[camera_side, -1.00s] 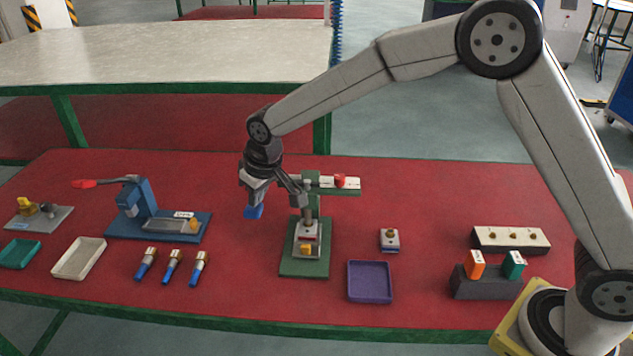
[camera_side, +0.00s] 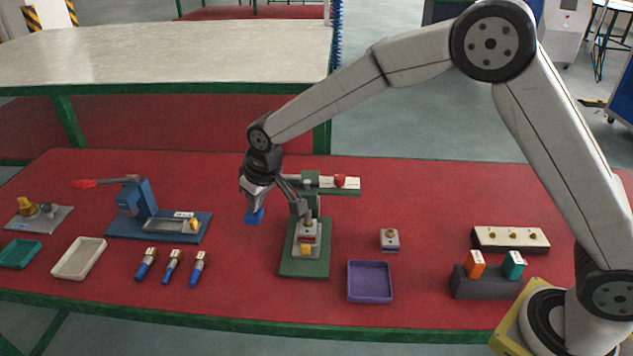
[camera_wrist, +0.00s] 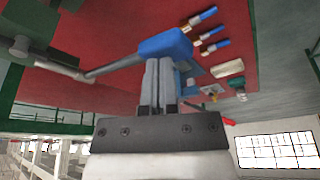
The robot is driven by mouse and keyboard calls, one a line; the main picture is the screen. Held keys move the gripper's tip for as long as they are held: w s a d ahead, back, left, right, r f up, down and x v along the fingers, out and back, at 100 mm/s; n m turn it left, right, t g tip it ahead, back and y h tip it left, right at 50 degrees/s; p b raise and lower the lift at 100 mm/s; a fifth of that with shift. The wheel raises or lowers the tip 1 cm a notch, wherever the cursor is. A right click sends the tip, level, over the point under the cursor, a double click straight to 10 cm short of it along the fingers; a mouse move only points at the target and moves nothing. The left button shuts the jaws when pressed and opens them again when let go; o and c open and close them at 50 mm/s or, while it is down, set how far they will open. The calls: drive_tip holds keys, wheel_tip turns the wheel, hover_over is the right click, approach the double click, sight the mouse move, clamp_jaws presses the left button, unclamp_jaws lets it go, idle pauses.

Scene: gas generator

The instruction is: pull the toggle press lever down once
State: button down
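The toggle press (camera_side: 305,262) is green and stands mid-table. Its lever is a grey rod (camera_wrist: 115,67) with a blue handle (camera_side: 254,216), on the press's left side. In the wrist view the blue handle (camera_wrist: 165,44) lies straight across my fingertips, and the rod runs left to a grey joint. My gripper (camera_side: 256,205) points down at the handle from above. In the wrist view its two fingers (camera_wrist: 158,62) are close together, their tips at the handle and seemingly against it. The exact contact is hidden. A yellow piece (camera_side: 305,249) sits on the press base under the ram.
A blue press (camera_side: 145,198) with a red-tipped lever stands at left. Several blue-handled tools (camera_side: 172,267), a cream tray (camera_side: 79,258) and a teal tray (camera_side: 19,254) are nearby. A purple tray (camera_side: 370,282) and a small grey block (camera_side: 389,240) are right of the green press.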

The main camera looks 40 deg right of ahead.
drive_tip(key=shift+f, duration=0.15)
drive_tip(key=shift+r, duration=2.7)
wheel_tip(320, 180, up, 8)
drive_tip(key=shift+d, duration=0.1)
drive_tip(key=s+d+f+m, duration=0.1)
drive_tip(key=s+d+f, duration=0.3)
drive_tip(key=s+d, duration=0.2)
drive_tip(key=s+d+f+m, duration=0.1)
drive_tip(key=s+d+f, duration=0.4)
drive_tip(key=s, duration=0.5)
drive_tip(key=s+d+f+m, duration=0.1)
drive_tip(key=s+d+f, duration=0.3)
drive_tip(key=s+d, duration=0.2)
drive_tip(key=s, duration=0.2)
drive_tip(key=shift+s+d+f+g+h, duration=0.3)
drive_tip(key=shift+s+d+f+h, duration=0.05)
drive_tip(key=shift+h, duration=0.05)
